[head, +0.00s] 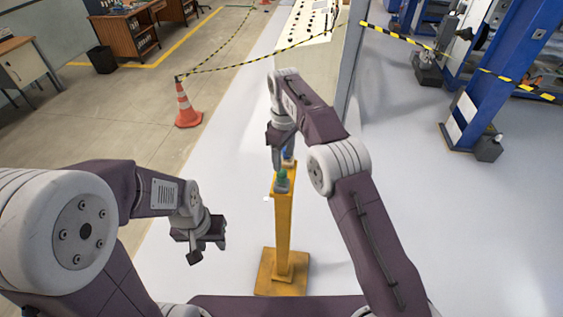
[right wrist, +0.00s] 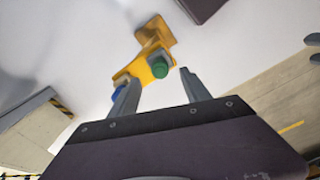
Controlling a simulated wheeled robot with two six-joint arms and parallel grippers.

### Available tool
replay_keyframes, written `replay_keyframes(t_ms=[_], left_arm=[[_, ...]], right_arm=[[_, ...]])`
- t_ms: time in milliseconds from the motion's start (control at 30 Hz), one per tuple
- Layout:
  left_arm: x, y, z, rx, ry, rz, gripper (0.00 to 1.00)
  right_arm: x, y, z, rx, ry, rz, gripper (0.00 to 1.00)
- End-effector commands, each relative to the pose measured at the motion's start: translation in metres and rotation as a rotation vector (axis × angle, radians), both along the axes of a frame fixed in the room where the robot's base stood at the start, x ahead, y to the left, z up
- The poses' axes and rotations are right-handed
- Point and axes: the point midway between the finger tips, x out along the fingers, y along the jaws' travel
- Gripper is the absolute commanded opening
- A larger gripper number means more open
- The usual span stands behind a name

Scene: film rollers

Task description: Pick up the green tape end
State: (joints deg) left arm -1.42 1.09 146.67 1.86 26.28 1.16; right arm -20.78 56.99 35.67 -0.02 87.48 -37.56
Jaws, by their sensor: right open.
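The green tape end (head: 282,180) is a small green knob on top of a yellow post (head: 283,230). The right wrist view also shows the green tape end (right wrist: 160,69), with the yellow top and base of the post behind it. My right gripper (head: 279,160) is just above and behind it in the head view. In the right wrist view its fingers (right wrist: 158,90) are apart, with the green tape end beyond the gap between them and nothing held. My left gripper (head: 207,242) hangs low to the left of the post; its jaw gap is unclear.
A blue piece (right wrist: 118,92) sits beside the green one on the post top, close to a right finger. An orange cone (head: 186,105) with striped tape stands at the back left. A blue machine column (head: 495,75) is at right.

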Motion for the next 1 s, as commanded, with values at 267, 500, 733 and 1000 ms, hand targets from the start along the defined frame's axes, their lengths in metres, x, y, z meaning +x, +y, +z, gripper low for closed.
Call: replay_keyframes(t_ms=[267, 500, 733, 1000], left_arm=[[0.000, 0.000, 0.000, 0.000, 0.001, 0.000, 0.36], [0.000, 0.000, 0.005, 0.000, 0.000, 0.000, 0.36], [0.000, 0.000, 0.029, 0.000, 0.000, 0.000, 0.36], [0.000, 0.000, 0.028, 0.000, 0.000, 0.000, 0.36]], right_arm=[[0.000, 0.000, -0.030, -0.001, 0.003, -0.002, 0.56], [0.000, 0.000, -0.044, 0.000, 0.000, -0.002, 0.56], [0.001, 0.001, -0.082, 0.000, 0.001, -0.002, 0.56], [0.002, 0.001, -0.093, 0.001, -0.002, -0.002, 0.56]])
